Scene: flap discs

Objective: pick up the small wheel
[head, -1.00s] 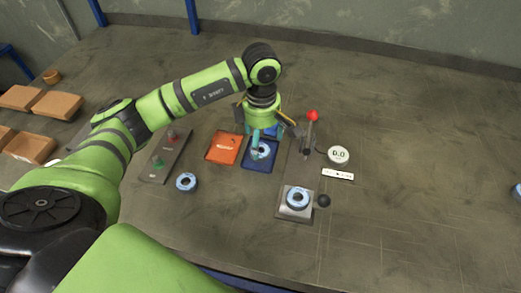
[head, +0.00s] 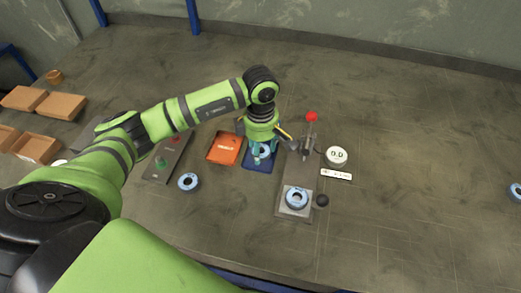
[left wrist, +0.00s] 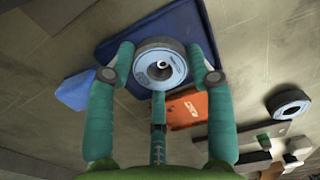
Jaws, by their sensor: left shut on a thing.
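A small blue-and-grey wheel with a hole in the middle (left wrist: 175,68) lies over the dark blue mat (left wrist: 112,28) in the left wrist view. My left gripper (head: 262,156) reaches down over the blue mat (head: 256,168) in the head view. Its teal fingers (left wrist: 161,72) are shut on this wheel, one on each side and a third below in the picture. In the head view the fingers hide most of the wheel. I cannot tell whether it still touches the mat. My right gripper is not in view.
Another wheel (head: 188,181) lies on the table, one sits in the press fixture (head: 297,198), and one is at the right edge (head: 516,191). The red-knobbed lever (head: 311,117) stands close right of my gripper. An orange mat (head: 223,148) is left. The right table is mostly clear.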

